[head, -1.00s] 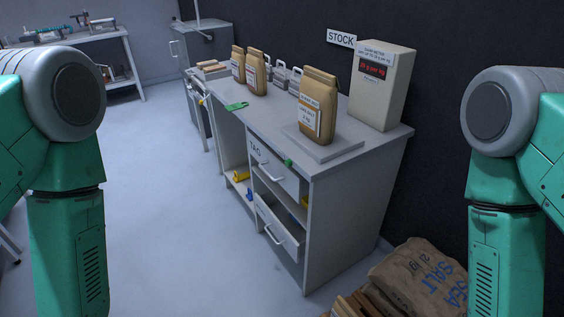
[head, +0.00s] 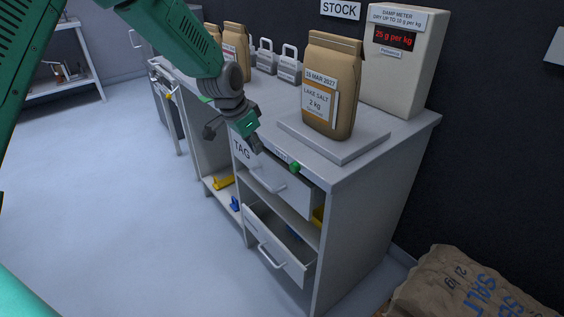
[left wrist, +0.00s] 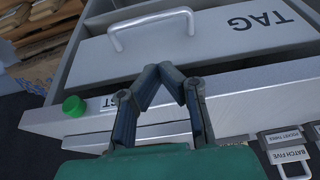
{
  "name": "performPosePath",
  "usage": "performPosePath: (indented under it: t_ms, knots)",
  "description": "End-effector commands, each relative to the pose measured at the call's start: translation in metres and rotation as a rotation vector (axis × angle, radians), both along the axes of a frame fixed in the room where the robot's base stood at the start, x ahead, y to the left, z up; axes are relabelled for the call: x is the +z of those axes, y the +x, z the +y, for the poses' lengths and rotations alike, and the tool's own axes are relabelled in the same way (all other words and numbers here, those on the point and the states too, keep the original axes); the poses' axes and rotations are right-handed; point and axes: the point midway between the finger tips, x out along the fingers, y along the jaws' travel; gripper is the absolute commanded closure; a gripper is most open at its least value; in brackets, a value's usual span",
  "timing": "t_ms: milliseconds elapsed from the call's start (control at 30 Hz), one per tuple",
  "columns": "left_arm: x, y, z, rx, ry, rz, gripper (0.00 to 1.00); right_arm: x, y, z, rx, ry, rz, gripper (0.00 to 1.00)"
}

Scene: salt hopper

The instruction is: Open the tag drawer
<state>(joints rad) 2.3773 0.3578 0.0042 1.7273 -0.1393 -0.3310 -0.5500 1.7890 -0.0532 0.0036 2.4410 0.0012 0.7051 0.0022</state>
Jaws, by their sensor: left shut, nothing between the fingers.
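The tag drawer (head: 299,196) is the upper drawer under the counter top, with "TAG" lettering and a pale bar handle (head: 267,187). My left gripper (head: 256,146) is above and in front of the drawer's top edge, near the lettering, apart from the handle. In the left wrist view the drawer front (left wrist: 205,42) appears upside down, with the handle (left wrist: 152,27) beyond the fingertips. My left gripper (left wrist: 166,68) is shut and empty there. My right gripper is out of view.
A lower drawer (head: 275,248) stands partly open below. A green button (head: 294,168) sits on the counter edge, right of the gripper. A salt bag (head: 331,88) stands on a plate (head: 352,146) on the counter. A sack (head: 462,285) lies at right. The floor in front is clear.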

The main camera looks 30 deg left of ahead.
Motion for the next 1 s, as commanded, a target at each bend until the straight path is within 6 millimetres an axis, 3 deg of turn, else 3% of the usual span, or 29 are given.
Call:
performPosePath:
  t_ms: [200, 433, 633, 1000]
  knots:
    - [-0.042, 0.010, 0.002, 0.004, -0.008, 0.007, 1.00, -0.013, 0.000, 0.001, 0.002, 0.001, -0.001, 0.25]
    - [-0.076, 0.023, -0.007, 0.004, -0.002, 0.005, 1.00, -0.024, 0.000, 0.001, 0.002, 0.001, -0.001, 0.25]
    - [-0.090, 0.029, -0.011, 0.003, -0.001, 0.005, 1.00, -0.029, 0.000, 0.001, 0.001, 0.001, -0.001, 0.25]
    - [-0.094, 0.030, -0.007, 0.005, -0.007, 0.004, 1.00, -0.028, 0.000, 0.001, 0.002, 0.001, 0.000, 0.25]
